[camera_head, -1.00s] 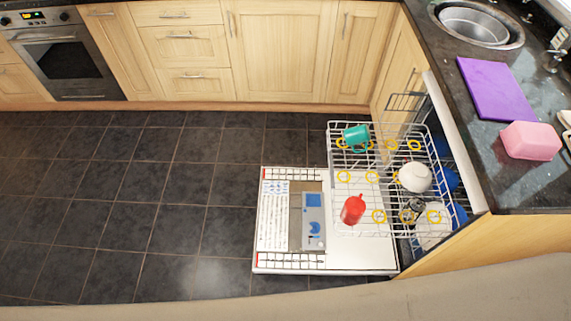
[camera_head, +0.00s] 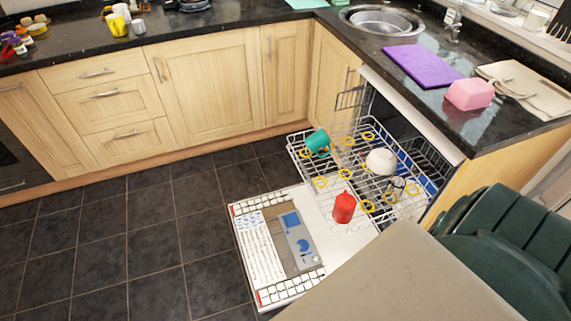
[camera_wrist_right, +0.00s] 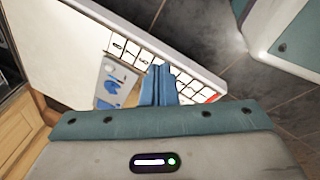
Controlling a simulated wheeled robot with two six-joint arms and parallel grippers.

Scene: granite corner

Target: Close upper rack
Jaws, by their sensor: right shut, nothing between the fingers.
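The upper rack (camera_head: 303,168), a white wire basket, is pulled out of the dishwasher and hangs over its open door (camera_head: 262,238). It holds a teal mug (camera_head: 317,141), a white bowl (camera_head: 380,161), a red cup (camera_head: 344,208) and a clear glass (camera_head: 396,187). In the right wrist view, my right gripper (camera_wrist_right: 158,84) is shut and empty, its blue fingers in front of the white open door (camera_wrist_right: 185,62). The rack cannot be made out there. Neither gripper shows in the head view.
A beige flat surface (camera_head: 400,275) fills the near right, with green chairs (camera_head: 505,245) beside it. The dark counter holds a purple board (camera_head: 424,65), a pink block (camera_head: 469,94) and a sink (camera_head: 382,20). Dark tiled floor (camera_head: 130,240) is free left of the door.

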